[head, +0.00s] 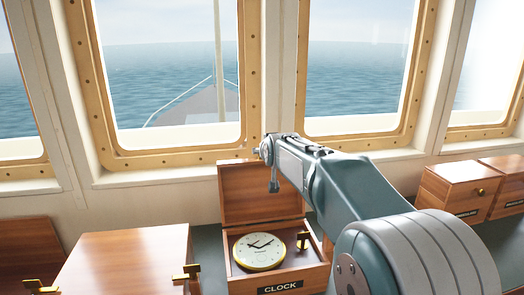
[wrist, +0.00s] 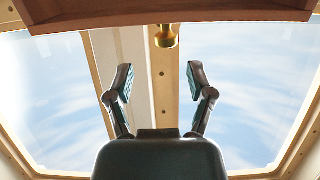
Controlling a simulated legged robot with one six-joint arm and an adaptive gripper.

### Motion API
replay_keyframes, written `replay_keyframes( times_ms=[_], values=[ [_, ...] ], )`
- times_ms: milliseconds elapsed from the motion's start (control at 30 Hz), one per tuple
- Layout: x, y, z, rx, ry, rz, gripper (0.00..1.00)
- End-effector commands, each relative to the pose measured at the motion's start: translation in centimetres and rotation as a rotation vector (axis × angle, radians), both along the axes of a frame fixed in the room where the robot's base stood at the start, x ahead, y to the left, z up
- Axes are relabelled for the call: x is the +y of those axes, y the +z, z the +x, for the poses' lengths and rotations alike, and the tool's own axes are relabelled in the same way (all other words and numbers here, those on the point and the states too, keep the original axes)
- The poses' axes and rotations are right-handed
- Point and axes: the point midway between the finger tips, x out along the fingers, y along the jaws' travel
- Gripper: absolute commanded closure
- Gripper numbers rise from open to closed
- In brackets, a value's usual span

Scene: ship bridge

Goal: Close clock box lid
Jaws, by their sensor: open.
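The wooden clock box (head: 297,279), labelled CLOCK, stands on the counter with a round white-faced clock (head: 259,251) inside. Its lid (head: 240,206) is open and stands upright at the back of the box. My gripper (head: 264,151) is at the lid's upper right edge in the head view; whether it touches the lid is not clear. In the wrist view my gripper (wrist: 160,80) is open, with nothing between its two fingers. A wooden edge (wrist: 170,12), apparently the lid, and a brass knob (wrist: 166,37) lie beyond the fingertips.
A closed wooden box (head: 125,262) with brass latches stands left of the clock box. Other wooden boxes with knobs (head: 458,190) stand at the right. Framed windows (head: 175,60) rise behind the counter. My arm hides part of the counter right of the clock box.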

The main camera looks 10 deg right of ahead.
Motion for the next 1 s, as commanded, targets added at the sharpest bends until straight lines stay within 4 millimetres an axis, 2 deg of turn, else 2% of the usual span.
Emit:
replay_keyframes(
  times_ms=[100,300,467,700,733,767,800,867,1000],
  values=[
    [0.1,-0.9,1.9,0.002,0.001,0.000,0.31],
    [0.0,-1.8,4.2,0.000,0.000,0.000,0.31],
    [-0.1,-2.0,4.9,0.000,-0.001,0.003,0.31],
    [0.0,-2.0,5.0,0.000,0.000,0.000,0.31],
    [0.0,-2.0,5.0,0.000,0.000,0.000,0.40],
    [0.0,-2.0,5.0,0.000,0.000,0.000,0.53],
    [0.0,-2.0,5.0,0.000,0.001,0.000,0.71],
    [0.0,-2.0,5.0,0.000,0.001,0.000,0.98],
    [0.0,-2.1,5.0,0.000,0.001,0.000,1.00]
  ],
)
